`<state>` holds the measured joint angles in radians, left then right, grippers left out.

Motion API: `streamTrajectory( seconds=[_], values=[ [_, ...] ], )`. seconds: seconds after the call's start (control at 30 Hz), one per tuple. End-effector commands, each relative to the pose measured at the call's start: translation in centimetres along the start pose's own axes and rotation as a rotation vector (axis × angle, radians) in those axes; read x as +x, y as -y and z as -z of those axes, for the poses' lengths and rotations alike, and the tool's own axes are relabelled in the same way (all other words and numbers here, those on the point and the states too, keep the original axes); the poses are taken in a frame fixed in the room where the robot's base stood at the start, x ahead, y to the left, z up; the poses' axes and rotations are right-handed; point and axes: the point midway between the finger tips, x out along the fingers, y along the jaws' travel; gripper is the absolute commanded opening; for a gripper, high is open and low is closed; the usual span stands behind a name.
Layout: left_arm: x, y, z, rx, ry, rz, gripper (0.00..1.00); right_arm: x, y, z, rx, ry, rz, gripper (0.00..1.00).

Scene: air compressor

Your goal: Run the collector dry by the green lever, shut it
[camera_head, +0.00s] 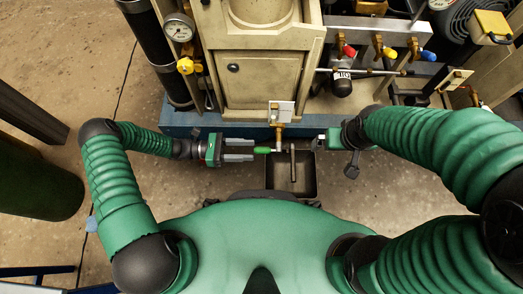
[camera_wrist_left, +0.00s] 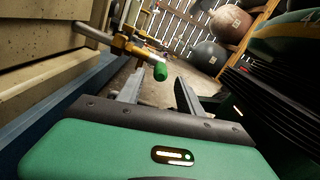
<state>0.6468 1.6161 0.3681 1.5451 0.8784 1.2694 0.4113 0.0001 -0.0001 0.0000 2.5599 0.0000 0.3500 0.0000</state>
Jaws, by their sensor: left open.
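The green lever (camera_head: 262,150) sits on a brass valve (camera_head: 279,128) at the front of the beige machine, its green tip pointing left toward my left gripper. My left gripper (camera_head: 253,150) is open, its fingers reaching right to the lever's tip. In the left wrist view the green tip (camera_wrist_left: 160,72) appears between and just beyond the two fingertips (camera_wrist_left: 158,84); I cannot tell whether they touch. My right gripper (camera_head: 318,142) is on the other side of the valve, pointing left; its jaws are too small to read. No liquid stream is discernible.
A dark open tray (camera_head: 309,188) lies below the valve, with a pipe above it. The blue base edge (camera_head: 185,122) runs behind my left gripper. A gauge (camera_head: 179,29), a yellow knob (camera_head: 186,66) and red, yellow and blue-handled valves (camera_head: 378,48) are higher up.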

Motion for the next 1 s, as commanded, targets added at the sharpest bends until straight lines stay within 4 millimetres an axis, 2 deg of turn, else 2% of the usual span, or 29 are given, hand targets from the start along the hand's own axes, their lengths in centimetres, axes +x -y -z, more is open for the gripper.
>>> streamTrajectory(
  seconds=[0.03,0.1,0.23,0.37,0.57,0.67,0.9,1.0],
  values=[
    [1.2,0.0,0.4,0.001,0.002,0.004,0.43,0.8,0.0,-0.2,0.000,0.000,0.000,1.00],
    [2.8,0.0,0.4,0.000,0.000,0.004,0.43,1.2,0.0,-0.3,0.000,0.000,0.000,1.00],
    [4.6,0.0,0.2,0.002,0.000,0.002,0.43,1.7,0.0,-0.4,0.000,0.000,0.000,1.00],
    [5.4,0.0,0.1,0.001,0.000,0.000,0.43,1.8,0.0,-0.4,0.000,0.000,0.000,1.00],
    [5.4,0.0,0.0,0.001,0.000,0.000,0.43,1.8,0.0,-0.4,0.000,0.000,0.000,1.00],
    [5.4,0.0,0.0,0.001,0.000,0.000,0.33,1.8,0.0,-0.4,0.000,0.000,0.000,1.00],
    [5.4,0.0,0.0,0.001,-0.001,0.000,0.01,1.8,0.0,-0.4,0.000,0.000,0.000,1.00],
    [5.4,0.0,0.0,0.001,-0.001,-0.001,0.00,1.8,0.0,-0.4,0.000,0.000,0.000,1.00]
  ],
)
